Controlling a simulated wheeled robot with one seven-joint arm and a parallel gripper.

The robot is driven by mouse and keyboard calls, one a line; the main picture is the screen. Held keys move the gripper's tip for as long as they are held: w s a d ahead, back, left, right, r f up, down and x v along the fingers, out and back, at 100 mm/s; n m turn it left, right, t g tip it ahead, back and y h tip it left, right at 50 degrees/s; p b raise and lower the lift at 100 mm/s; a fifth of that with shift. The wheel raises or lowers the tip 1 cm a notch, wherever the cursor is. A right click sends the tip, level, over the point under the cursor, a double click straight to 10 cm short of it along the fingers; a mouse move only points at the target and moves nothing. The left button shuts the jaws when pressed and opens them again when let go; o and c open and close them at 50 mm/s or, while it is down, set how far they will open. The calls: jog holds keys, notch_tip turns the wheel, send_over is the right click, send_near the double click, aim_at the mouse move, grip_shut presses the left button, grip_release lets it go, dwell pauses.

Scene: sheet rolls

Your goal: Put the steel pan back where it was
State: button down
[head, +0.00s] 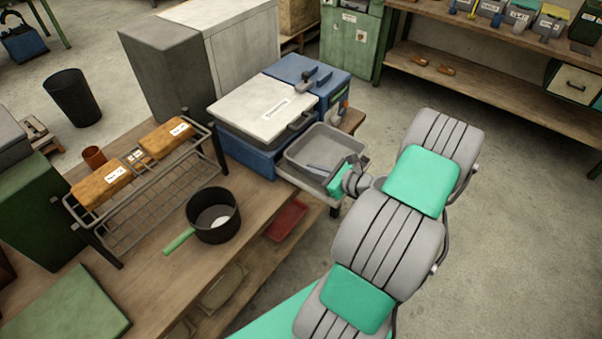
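A grey rectangular steel pan (312,143) is beside the blue machine, over a small grey stand (298,181). I cannot tell whether it rests on the stand or is held just above it. A small bluish-grey piece shows inside the pan near its right end. My gripper (346,174), with teal and dark grey parts, is at the pan's right-hand rim. My wrist and forearm partly hide that area, so I cannot see whether the fingers are closed on the rim.
The blue machine (262,164) with a pale lid stands left of the pan. The wooden bench (160,277) holds a dark saucepan (212,216) with a green handle and a wire rack (150,190) bearing orange-brown blocks. Open concrete floor lies to the right.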

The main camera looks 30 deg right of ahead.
aim_at(312, 178)
notch_tip(312, 178, down, 3)
jog(key=b, duration=0.3)
jog(key=shift+a+f, duration=0.2)
jog(key=shift+f, duration=0.2)
jog(key=shift+w+a+r, duration=0.1)
jog(key=shift+r, duration=0.15)
jog(key=shift+f, duration=0.2)
jog(key=c, duration=1.6)
grip_release()
jog(key=shift+c, duration=0.2)
